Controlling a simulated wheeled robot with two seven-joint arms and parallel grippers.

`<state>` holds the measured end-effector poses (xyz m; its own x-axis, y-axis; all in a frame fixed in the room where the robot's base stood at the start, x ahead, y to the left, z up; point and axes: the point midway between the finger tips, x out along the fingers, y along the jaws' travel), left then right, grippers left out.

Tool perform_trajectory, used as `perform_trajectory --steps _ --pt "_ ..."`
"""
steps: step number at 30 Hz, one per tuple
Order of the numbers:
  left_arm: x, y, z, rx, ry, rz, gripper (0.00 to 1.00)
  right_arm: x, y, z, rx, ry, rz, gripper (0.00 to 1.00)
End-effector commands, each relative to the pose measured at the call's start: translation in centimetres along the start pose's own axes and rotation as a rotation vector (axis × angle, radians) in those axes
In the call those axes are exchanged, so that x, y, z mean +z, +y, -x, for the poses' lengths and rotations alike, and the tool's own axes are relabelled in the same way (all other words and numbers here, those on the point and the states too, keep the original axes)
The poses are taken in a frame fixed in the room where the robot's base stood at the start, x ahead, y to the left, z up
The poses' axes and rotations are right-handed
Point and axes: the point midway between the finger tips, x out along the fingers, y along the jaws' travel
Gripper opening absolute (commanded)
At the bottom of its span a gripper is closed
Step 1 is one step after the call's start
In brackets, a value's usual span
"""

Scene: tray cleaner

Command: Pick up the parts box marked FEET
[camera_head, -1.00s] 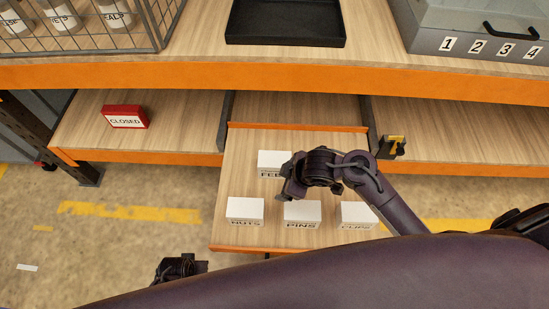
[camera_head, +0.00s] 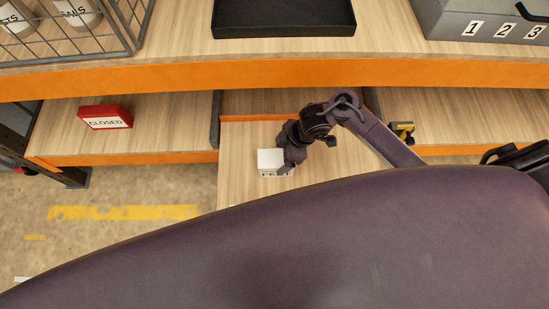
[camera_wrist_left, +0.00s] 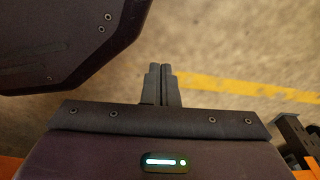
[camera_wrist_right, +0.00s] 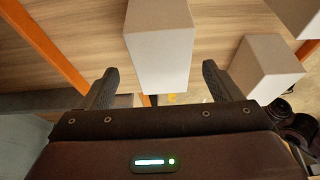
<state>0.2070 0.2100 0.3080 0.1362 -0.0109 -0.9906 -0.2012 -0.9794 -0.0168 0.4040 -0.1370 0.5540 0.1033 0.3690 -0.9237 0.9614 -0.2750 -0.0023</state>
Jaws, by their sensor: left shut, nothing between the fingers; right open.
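The white FEET box (camera_head: 271,160) sits on the pulled-out wooden drawer board (camera_head: 237,190); its label is too small to read now. My right gripper (camera_head: 285,158) is at the box's right side in the head view. In the right wrist view, the open fingers of my right gripper (camera_wrist_right: 158,85) lie either side of the near end of a white box (camera_wrist_right: 160,55), not closed on it. My left gripper (camera_wrist_left: 162,84) is shut and empty above the floor in the left wrist view; it is hidden in the head view.
Another white box (camera_wrist_right: 265,68) stands close right of the right fingers, with one more (camera_wrist_right: 303,14) at the corner. The orange-edged shelf (camera_head: 260,80) overhangs behind. A red CLOSED sign (camera_head: 105,117) is at left. My own body hides the drawer's front.

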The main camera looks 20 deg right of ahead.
Motion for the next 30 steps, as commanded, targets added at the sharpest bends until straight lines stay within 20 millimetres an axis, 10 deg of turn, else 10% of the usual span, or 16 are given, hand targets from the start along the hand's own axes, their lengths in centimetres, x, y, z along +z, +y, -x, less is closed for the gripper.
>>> perform_trajectory --steps 12,30 --pt "-3.7 -0.1 0.8 -0.002 0.019 0.004 0.00 0.4 -0.1 -5.4 0.002 -0.002 -0.001 0.85" --pt "-3.9 -0.1 1.0 -0.002 0.019 0.004 0.00 0.4 -0.1 -5.6 0.003 -0.001 0.000 0.85"
